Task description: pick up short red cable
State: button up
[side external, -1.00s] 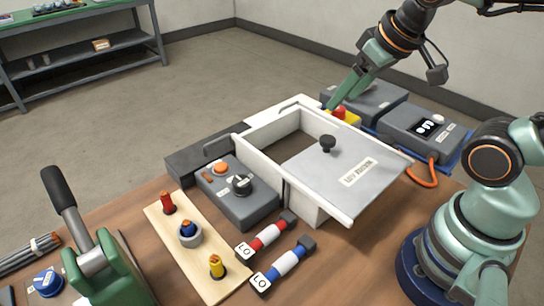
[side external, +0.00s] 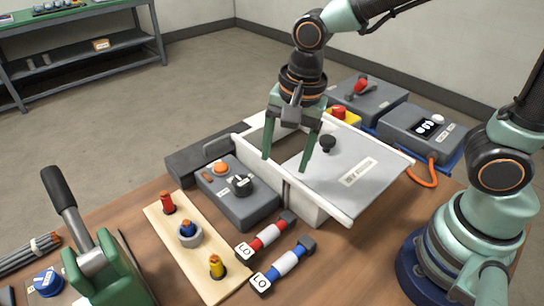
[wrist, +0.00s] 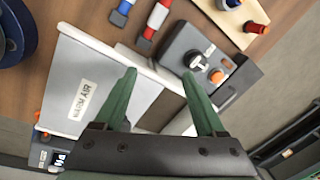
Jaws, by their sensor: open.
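The short red cable (side external: 267,236) lies on the wooden table in front of the white box. It has a white band in the middle, a dark plug at one end and a white "LO" tag at the other. It also shows at the top of the wrist view (wrist: 154,22). A similar blue cable (side external: 285,263) lies beside it, apart from it. My gripper (side external: 286,164) is open and empty, pointing down above the box, behind the red cable and clear of it. Its two green fingers also show in the wrist view (wrist: 159,74).
The white box (side external: 255,148) has a grey lid (side external: 340,178) with a black knob, partly open. A grey switch box (side external: 238,195) stands left of the red cable. A wooden board (side external: 197,250) with coloured plugs lies further left. A green lever device (side external: 105,265) stands at front left.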

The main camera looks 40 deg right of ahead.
jog(key=s+a+f+m+g, duration=0.1)
jog(key=s+a+f+m, duration=0.1)
jog(key=a+f+m, duration=0.35)
send_over(267, 232)
jog(key=shift+h, duration=0.3)
jog(key=f, duration=0.5)
jog(key=shift+s+f, duration=0.1)
jog(key=shift+s, duration=0.15)
jog(key=shift+w+f, duration=0.2)
jog(key=shift+f, duration=2.95)
jog(key=shift+c, duration=0.3)
grip_shut()
jog(key=shift+r, duration=0.15)
